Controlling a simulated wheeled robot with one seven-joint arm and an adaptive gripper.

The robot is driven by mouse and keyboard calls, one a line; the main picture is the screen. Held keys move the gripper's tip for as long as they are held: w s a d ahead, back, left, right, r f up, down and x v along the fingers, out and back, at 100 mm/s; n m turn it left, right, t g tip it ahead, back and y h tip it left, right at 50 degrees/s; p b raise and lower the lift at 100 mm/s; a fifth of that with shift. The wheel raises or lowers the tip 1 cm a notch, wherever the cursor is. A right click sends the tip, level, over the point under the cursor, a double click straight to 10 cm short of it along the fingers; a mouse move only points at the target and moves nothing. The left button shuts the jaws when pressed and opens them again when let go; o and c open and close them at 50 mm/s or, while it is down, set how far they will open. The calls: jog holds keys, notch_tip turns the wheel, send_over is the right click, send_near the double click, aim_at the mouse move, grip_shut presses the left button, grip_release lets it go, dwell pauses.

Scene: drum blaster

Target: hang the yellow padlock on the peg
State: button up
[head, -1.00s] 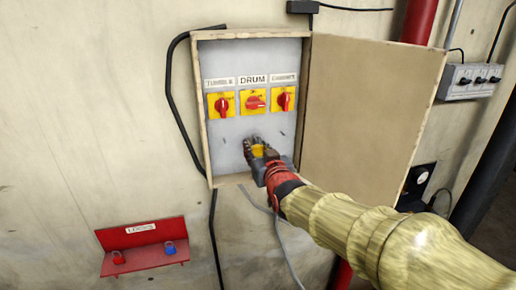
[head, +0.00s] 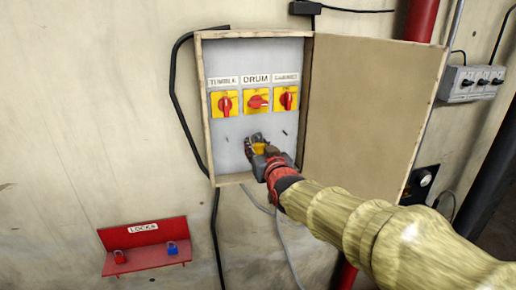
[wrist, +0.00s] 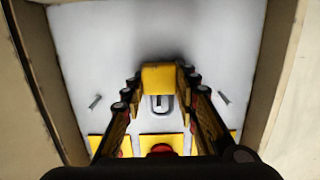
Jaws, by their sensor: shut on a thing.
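The yellow padlock (head: 259,148) is between the fingers of my gripper (head: 257,143), inside the open box, below the row of switches. The wrist view shows the padlock (wrist: 158,77) between both fingers of my gripper (wrist: 160,80), with its grey shackle (wrist: 160,104) pointing to the switches. The fingers are shut on its body. A small grey peg (head: 284,132) sticks out of the back panel right of the padlock. In the wrist view one peg (wrist: 222,97) lies right of the fingers and a similar one (wrist: 97,101) left. Neither touches the padlock.
Three yellow switches with red knobs sit above; the middle one, DRUM (head: 257,101), has its knob sideways. The box door (head: 375,110) stands open at right, close to my arm. The box rim (head: 203,110) surrounds the panel. A red LOCKS shelf (head: 145,262) holds a red and a blue padlock.

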jog(key=shift+w+f, duration=0.1)
jog(key=shift+f, duration=0.1)
jog(key=o, duration=1.1)
jog(key=shift+w+f, duration=0.3)
jog(key=shift+w, duration=0.05)
jog(key=shift+s+r, duration=0.1)
